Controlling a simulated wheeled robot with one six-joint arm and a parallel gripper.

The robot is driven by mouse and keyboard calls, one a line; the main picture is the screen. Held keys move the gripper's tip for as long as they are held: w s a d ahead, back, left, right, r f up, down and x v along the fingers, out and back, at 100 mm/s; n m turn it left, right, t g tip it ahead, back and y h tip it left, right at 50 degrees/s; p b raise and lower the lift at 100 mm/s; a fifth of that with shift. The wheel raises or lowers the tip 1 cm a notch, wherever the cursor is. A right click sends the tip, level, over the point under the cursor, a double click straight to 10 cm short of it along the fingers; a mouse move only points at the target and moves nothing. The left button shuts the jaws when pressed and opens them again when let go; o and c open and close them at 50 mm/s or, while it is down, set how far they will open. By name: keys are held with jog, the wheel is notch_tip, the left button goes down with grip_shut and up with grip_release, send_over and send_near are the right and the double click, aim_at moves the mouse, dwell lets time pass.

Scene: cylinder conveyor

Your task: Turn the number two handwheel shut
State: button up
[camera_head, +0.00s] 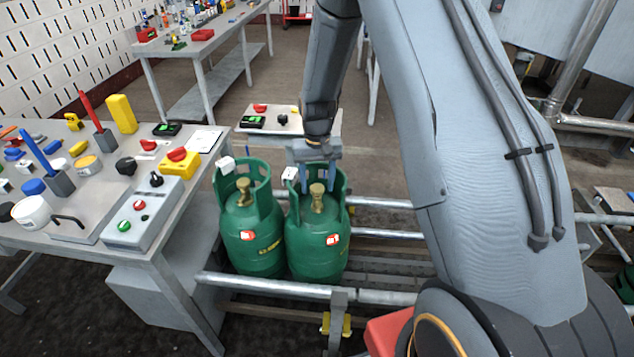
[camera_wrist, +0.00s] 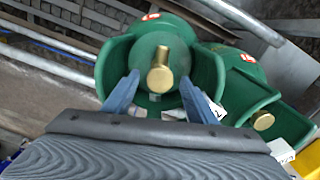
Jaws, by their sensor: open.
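Two green gas cylinders stand upright side by side, each with a brass valve inside its collar. My gripper (camera_head: 318,178) is open over the right cylinder (camera_head: 318,245), fingers pointing down at its collar. In the wrist view, the same cylinder's brass valve (camera_wrist: 160,72) shows between the two blue fingers (camera_wrist: 158,80), with a gap on both sides. A white tag (camera_wrist: 216,107) reading what looks like "2" is beside the right finger. The left cylinder (camera_head: 256,243) has its own brass valve (camera_head: 244,191); in the wrist view this valve (camera_wrist: 263,121) is to the right.
The cylinders stand between the conveyor's metal rails (camera_head: 290,288). A grey workbench (camera_head: 85,215) at left holds a control box (camera_head: 143,213), a white mug (camera_head: 33,212) and tools. A smaller table (camera_head: 285,122) is behind the cylinders. My arm hides much of the right side.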

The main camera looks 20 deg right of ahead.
jog(key=c, duration=1.1)
jog(key=shift+o, duration=0.2)
jog(key=shift+m, duration=0.4)
jog(key=m, duration=0.4)
jog(key=shift+m+b, duration=0.3)
jog(key=shift+b, duration=0.05)
jog(key=m, duration=1.1)
jog(key=shift+w+r+b, duration=0.1)
jog(key=shift+b, duration=0.25)
jog(key=shift+m, duration=2.2)
